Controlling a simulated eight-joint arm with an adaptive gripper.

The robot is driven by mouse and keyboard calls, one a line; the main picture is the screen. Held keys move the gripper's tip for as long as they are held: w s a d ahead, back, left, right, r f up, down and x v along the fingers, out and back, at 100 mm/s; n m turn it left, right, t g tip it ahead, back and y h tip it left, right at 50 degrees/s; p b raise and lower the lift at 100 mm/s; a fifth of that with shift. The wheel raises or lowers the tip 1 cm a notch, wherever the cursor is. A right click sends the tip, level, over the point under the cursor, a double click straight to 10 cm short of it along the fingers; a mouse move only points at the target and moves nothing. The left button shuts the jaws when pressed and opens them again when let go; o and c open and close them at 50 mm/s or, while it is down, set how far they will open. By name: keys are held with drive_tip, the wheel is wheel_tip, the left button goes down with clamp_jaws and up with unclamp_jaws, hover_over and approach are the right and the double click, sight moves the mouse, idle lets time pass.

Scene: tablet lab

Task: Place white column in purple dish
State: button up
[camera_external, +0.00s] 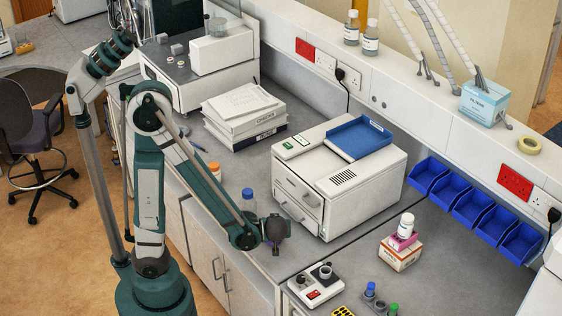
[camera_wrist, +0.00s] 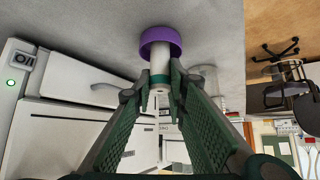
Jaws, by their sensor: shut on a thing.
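The white column (camera_wrist: 160,63) shows in the wrist view, between my fingertips, with a teal band around it. My gripper (camera_wrist: 160,92) is shut on it. The purple dish (camera_wrist: 161,36) is at the column's far end, which overlaps the dish's rim in the picture. I cannot tell whether the column touches the dish or is inside it. In the external view my gripper (camera_external: 275,230) is above the grey bench, left of the white instrument. I cannot make out the column or the dish there.
A blue-capped bottle (camera_external: 249,200) stands close behind my wrist. The white instrument (camera_external: 330,185) with a blue tray stands right of my gripper. A small white device (camera_external: 316,285) is at the front, with boxes (camera_external: 401,250) farther right. Bare bench lies between them.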

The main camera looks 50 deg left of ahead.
drive_tip(key=shift+f, duration=0.1)
drive_tip(key=o, duration=0.9)
drive_tip(key=shift+r, duration=0.2)
drive_tip(key=shift+p+v, duration=1.05)
drive_tip(key=shift+v, duration=4.95)
drive_tip(key=shift+s+a+r+m+t+h, duration=0.35)
drive_tip(key=shift+s+a+r+m+h, duration=0.25)
drive_tip(key=shift+a+r+m+h, duration=0.9)
drive_tip(key=shift+s+a+r+m+t+h, duration=0.5)
drive_tip(key=shift+a+r+m+h, duration=0.55)
drive_tip(key=shift+a+r+m, duration=0.9)
drive_tip(key=shift+s+a+r+m+t+h, duration=0.25)
drive_tip(key=shift+s+a+r+m+h, duration=0.4)
drive_tip(key=shift+a+r+m+h, duration=1.05)
